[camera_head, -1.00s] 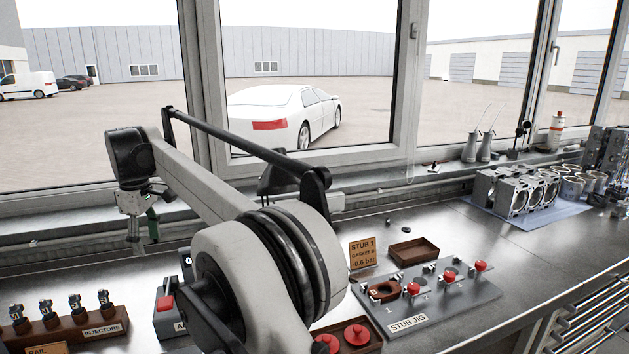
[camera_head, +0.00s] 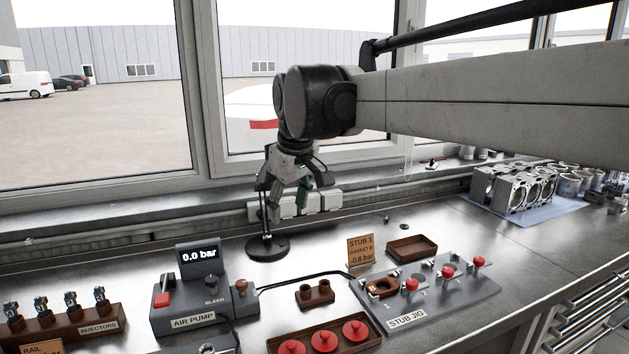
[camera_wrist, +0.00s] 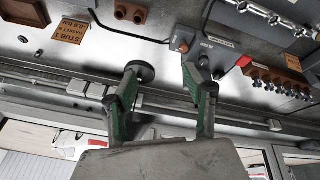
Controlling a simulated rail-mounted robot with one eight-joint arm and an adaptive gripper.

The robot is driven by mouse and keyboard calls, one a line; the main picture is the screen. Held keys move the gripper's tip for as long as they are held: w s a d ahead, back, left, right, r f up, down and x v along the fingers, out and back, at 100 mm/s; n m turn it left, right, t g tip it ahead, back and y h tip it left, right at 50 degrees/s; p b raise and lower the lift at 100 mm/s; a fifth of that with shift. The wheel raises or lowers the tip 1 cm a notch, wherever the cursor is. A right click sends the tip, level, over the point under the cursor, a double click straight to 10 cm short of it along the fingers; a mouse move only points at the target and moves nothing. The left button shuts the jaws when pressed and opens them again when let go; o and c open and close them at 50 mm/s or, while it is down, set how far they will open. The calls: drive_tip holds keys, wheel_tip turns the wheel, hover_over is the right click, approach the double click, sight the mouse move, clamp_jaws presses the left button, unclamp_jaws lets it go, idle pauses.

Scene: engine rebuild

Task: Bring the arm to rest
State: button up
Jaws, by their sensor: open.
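My gripper (camera_head: 288,194) hangs from my arm near the window sill, above the back of the bench. It is open, with nothing seen between its fingers. In the wrist view, its two green-padded fingers (camera_wrist: 162,82) stand apart. A black round base (camera_head: 267,248) with a thin upright rod stands on the bench under the gripper; the gripper partly hides the rod, and I cannot tell whether they touch.
The air pump (camera_head: 199,290) reads 0.0 bar. The stub jig (camera_head: 440,305), a red-capped tray (camera_head: 323,338) and the injector rack (camera_head: 85,327) stand along the bench front. An engine block (camera_head: 520,188) is at right. The bench is clear right of the jig.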

drive_tip(key=s+d+f+m+t, duration=0.1)
drive_tip(key=s+d+f+m, duration=0.2)
drive_tip(key=s+d+f, duration=0.2)
drive_tip(key=s+d+f+m+t+h+b, duration=0.1)
drive_tip(key=s+d+f+m, duration=0.2)
drive_tip(key=s+d, duration=0.9)
drive_tip(key=s+d+f+m+t, duration=0.1)
drive_tip(key=s+d+f+m, duration=0.2)
drive_tip(key=s+d+f, duration=0.5)
drive_tip(key=shift+s+d+f+t, duration=0.15)
drive_tip(key=shift+s+f+t, duration=0.05)
drive_tip(key=shift+s+t, duration=0.2)
